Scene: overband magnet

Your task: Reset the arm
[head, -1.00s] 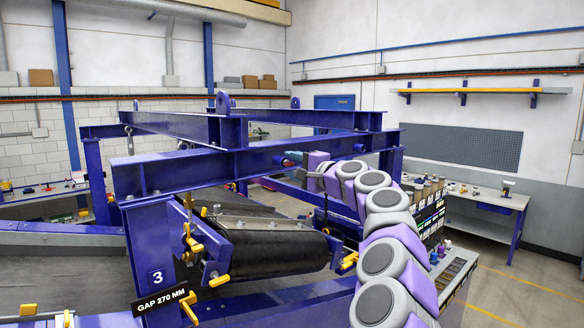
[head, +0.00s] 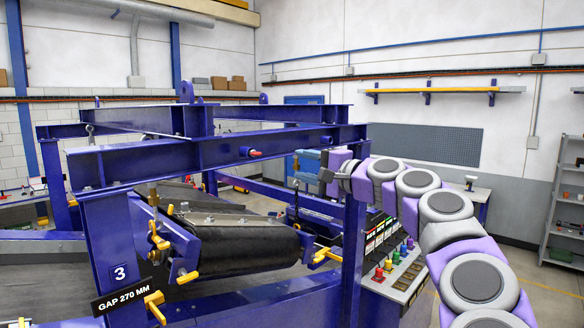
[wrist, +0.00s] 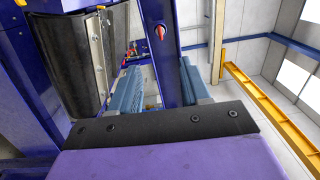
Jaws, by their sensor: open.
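My arm, in purple and grey, reaches from the lower right of the head view toward the blue magnet frame (head: 200,152). My gripper (head: 328,178) is at its far end, beside the frame's right end, small and partly lost against the frame. It looks empty, and I see nothing held. In the wrist view a dark plate and a purple surface of my own fill the lower part. Beyond them are a blue post (wrist: 168,60) with a red knob (wrist: 159,31) and the dark belt roller (wrist: 68,50).
A control panel (head: 400,272) with coloured knobs stands below my arm. The black roller (head: 245,250) with yellow handles sits under the frame. A yellow wall shelf (head: 440,90), a pegboard (head: 432,143) and a grey rack (head: 566,200) are farther back. Open floor lies at the right.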

